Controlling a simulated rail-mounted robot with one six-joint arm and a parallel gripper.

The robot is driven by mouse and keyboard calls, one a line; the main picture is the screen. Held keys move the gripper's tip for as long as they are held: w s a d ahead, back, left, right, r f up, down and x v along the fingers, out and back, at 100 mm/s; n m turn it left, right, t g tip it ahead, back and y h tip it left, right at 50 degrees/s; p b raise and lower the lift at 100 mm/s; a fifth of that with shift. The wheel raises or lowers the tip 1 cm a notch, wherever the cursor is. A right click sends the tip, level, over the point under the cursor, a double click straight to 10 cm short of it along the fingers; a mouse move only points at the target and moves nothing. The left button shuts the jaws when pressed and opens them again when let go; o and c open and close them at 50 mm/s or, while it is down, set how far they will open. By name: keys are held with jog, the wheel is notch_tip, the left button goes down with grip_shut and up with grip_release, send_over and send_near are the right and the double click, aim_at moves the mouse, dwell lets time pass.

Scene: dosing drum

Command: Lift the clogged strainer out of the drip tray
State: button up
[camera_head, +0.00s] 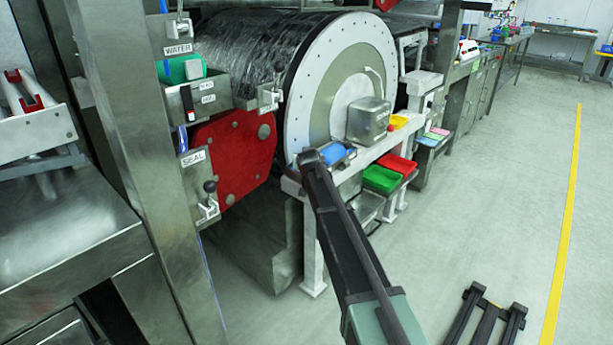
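I cannot clearly make out the strainer. A blue object (334,153) lies on the white ledge below the drum's front, partly hidden by a dark link of my arm; I cannot tell what it is. A grey metal tray-like part (369,207) sits lower, below the green bin; I cannot tell if it is the drip tray. What looks like my gripper (495,302) is at the lower right, cut off by the bottom edge.
The large drum (340,85) has a grey metal box (368,120) on its front. A red bin (397,165) and green bin (382,179) sit below it. A steel post (135,150) and red plate (235,155) stand left. The floor (500,190) at right is clear.

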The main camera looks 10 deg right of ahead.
jog(key=shift+w, duration=0.1)
jog(key=c, duration=1)
jog(key=shift+o, duration=0.2)
jog(key=shift+r+p, duration=0.1)
jog(key=shift+p, duration=0.2)
notch_tip(320, 180, up, 20)
jog(key=p, duration=1.9)
jog(key=shift+p, duration=0.4)
